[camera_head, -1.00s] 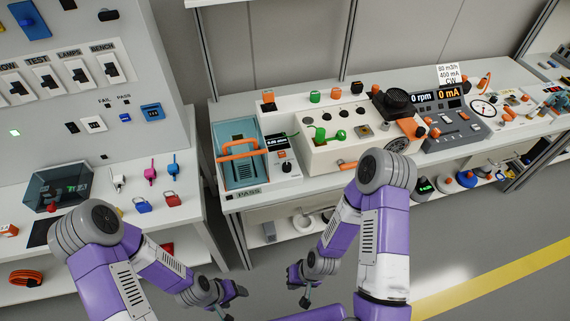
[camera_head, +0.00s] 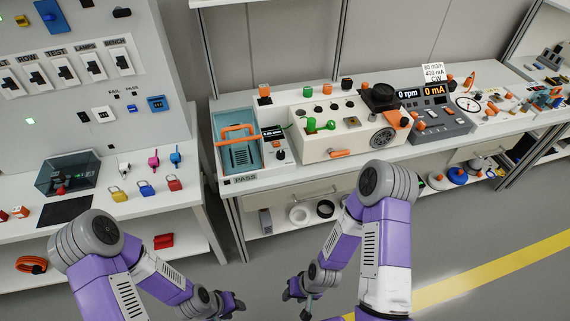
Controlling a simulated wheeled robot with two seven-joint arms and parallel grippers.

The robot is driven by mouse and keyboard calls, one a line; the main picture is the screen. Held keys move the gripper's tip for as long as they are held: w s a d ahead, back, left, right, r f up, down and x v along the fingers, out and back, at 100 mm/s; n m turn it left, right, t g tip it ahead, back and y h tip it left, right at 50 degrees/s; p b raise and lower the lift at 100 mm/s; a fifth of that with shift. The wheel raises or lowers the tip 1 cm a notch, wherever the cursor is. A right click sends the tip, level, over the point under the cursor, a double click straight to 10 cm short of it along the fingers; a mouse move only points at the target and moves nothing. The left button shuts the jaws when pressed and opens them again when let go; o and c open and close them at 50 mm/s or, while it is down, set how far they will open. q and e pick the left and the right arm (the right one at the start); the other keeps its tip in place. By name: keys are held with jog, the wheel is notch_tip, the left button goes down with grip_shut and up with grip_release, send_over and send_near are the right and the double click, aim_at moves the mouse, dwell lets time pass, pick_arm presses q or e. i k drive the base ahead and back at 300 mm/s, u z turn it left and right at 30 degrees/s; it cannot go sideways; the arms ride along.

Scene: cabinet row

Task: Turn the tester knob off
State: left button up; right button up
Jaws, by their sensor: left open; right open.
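The tester (camera_head: 272,146) stands at the left end of the middle bench, a white panel with a small dark display. Its knob (camera_head: 281,155) is small and dark, below the display; its pointing direction is too small to tell. My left gripper (camera_head: 238,306) is open and empty, low in the picture in front of the benches. My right gripper (camera_head: 291,291) is open and empty, also low, to the right of it. Both are well apart from the tester.
A white box with a green handle (camera_head: 319,125) and orange lever stands right of the tester. A grey meter unit (camera_head: 432,118) is further right. A left bench (camera_head: 125,208) carries colored padlocks. The floor (camera_head: 480,230) ahead is clear.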

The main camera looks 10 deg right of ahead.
aim_at(280, 153)
jog(key=z, duration=0.85)
jog(key=i, duration=0.65)
jog(key=u, duration=0.85)
